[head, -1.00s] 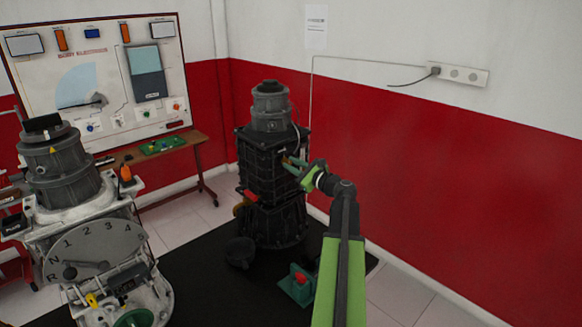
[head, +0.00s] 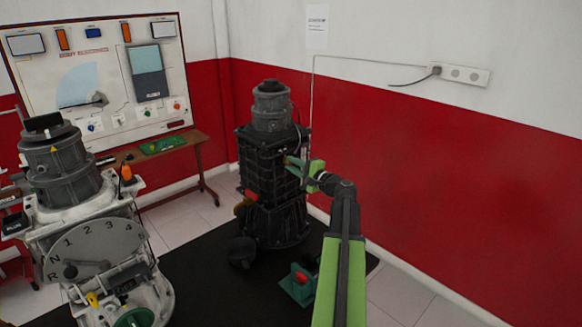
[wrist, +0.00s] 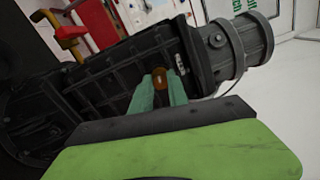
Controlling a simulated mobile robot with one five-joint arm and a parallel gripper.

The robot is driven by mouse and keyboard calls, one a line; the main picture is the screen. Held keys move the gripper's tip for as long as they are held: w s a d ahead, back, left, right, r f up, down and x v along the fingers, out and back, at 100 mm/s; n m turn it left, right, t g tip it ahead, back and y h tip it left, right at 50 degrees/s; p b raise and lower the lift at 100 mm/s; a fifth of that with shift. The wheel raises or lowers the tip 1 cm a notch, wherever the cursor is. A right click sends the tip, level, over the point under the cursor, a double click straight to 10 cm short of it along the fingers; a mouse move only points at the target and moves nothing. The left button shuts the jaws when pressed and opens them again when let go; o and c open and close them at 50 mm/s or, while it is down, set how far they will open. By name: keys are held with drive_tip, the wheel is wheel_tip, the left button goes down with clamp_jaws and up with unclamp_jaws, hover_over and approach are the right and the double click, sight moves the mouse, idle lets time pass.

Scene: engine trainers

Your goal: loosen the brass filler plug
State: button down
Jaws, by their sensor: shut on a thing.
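The brass filler plug (wrist: 159,78) sits on the side of the dark ribbed gearbox housing (wrist: 115,75), which looks tilted in the wrist view. My gripper (wrist: 160,84) has its two teal fingers on either side of the plug, shut on it. In the head view the same dark gearbox (head: 268,165) stands upright. There my gripper (head: 290,163) reaches its right side, and the plug is too small or hidden to make out.
A second gearbox trainer with a numbered dial (head: 95,250) stands at the left. A black pan (head: 241,250) and a green-and-red device (head: 298,285) are on the black mat (head: 205,280). A display board (head: 95,75) stands behind. The red-and-white wall (head: 450,150) is on the right.

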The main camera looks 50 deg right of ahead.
drive_tip(key=shift+r+n, duration=0.1)
drive_tip(key=shift+n, duration=0.8)
drive_tip(key=c, duration=1.3)
unclamp_jaws()
drive_tip(key=shift+w, duration=0.1)
drive_tip(key=s, duration=1.1)
drive_tip(key=s+a, duration=0.1)
drive_tip(key=s, duration=0.5)
drive_tip(key=shift+s+a, duration=0.1)
drive_tip(key=shift+s, duration=0.15)
